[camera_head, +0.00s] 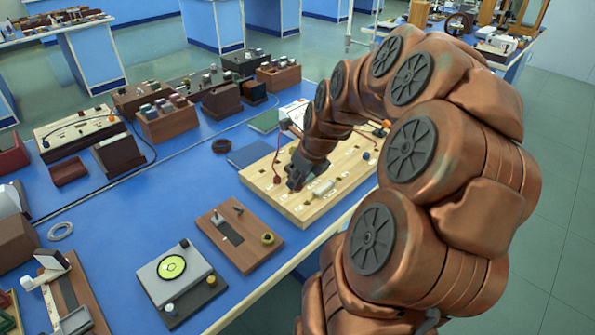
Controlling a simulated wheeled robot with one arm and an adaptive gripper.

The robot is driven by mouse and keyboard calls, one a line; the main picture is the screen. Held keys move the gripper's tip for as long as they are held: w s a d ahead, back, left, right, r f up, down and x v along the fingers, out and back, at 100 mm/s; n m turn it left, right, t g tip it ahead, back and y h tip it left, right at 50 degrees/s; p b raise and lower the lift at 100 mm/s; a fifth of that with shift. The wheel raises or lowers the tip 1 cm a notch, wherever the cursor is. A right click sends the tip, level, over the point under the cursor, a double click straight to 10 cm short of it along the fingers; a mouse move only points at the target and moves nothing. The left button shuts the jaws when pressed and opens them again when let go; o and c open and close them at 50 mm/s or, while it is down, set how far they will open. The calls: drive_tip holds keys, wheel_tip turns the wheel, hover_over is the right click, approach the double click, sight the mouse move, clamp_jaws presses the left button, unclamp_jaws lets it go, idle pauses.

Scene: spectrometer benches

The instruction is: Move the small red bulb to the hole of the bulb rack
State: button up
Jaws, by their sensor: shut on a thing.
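My gripper (294,178) is low over the left part of a pale wooden board (344,186), with its dark fingers pointing down. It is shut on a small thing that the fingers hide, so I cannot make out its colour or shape. A whitish cylinder (322,188) lies on the board right of the fingers.
A brown board with a dark strip (240,236) and a grey device with a yellow-green disc (172,266) lie in front. Wooden blocks (170,122) stand farther back. Blue tabletop is clear around (150,205). My arm covers the right side.

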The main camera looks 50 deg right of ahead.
drive_tip(key=shift+s+a+r+p, duration=0.1)
drive_tip(key=shift+s+a+r, duration=0.1)
drive_tip(key=shift+r, duration=0.35)
drive_tip(key=shift+s+a+r+p, duration=0.15)
drive_tip(key=shift+s+a+r, duration=0.1)
drive_tip(key=shift+r, duration=0.25)
drive_tip(key=shift+s+a+r+p, duration=0.1)
drive_tip(key=shift+s+a+r, duration=0.1)
drive_tip(key=shift+r, duration=0.35)
drive_tip(key=shift+d, duration=0.15)
